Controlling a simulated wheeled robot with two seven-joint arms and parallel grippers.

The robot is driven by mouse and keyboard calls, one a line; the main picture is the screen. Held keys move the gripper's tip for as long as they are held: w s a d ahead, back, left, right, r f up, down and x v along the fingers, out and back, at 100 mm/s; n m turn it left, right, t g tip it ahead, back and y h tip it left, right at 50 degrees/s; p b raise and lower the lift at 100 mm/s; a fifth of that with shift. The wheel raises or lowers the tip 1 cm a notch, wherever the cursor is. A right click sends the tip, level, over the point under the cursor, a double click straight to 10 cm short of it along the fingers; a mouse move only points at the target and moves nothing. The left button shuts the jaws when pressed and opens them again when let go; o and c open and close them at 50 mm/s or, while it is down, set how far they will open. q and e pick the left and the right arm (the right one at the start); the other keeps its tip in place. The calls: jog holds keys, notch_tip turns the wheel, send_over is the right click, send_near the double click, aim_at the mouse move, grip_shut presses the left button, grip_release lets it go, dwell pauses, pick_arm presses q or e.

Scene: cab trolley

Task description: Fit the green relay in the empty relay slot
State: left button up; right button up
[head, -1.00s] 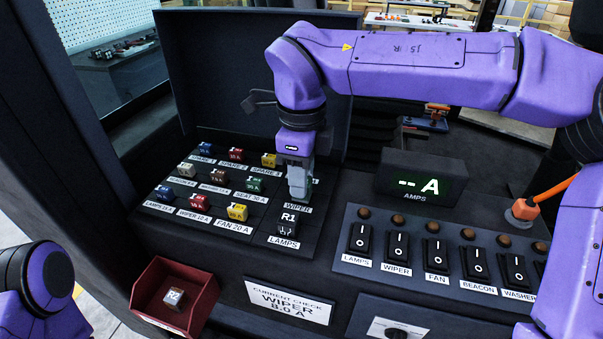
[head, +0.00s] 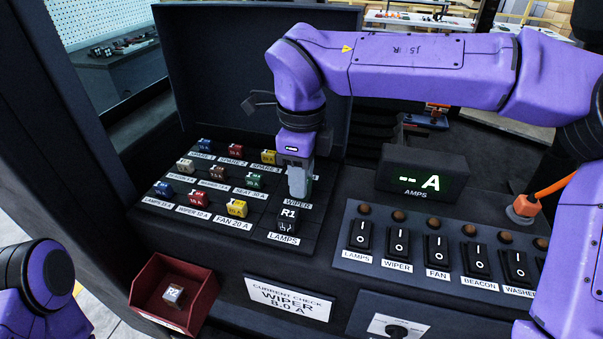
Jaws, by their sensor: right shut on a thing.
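My right gripper (head: 298,190) points down over the relay area at the right end of the fuse panel, just above the WIPER label (head: 297,204). It is shut on the green relay (head: 309,186), of which only a thin greenish strip shows beside the fingers. The WIPER relay slot is hidden behind the gripper and relay, so I cannot tell whether the relay touches or sits in it. A black relay marked R1 (head: 288,217) stands in the LAMPS position just in front. My left gripper is out of view; only my left arm shows at lower left.
Rows of coloured fuses (head: 237,208) lie left of the gripper. A red bin (head: 148,286) at lower left holds a pale relay-like block (head: 173,294). The amps display (head: 423,172) and a row of rocker switches (head: 436,248) stand to the right. The raised lid (head: 215,80) is behind.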

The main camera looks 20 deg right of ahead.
jog(key=o, duration=1.1)
notch_tip(320, 180, up, 10)
jog(key=shift+r, duration=0.25)
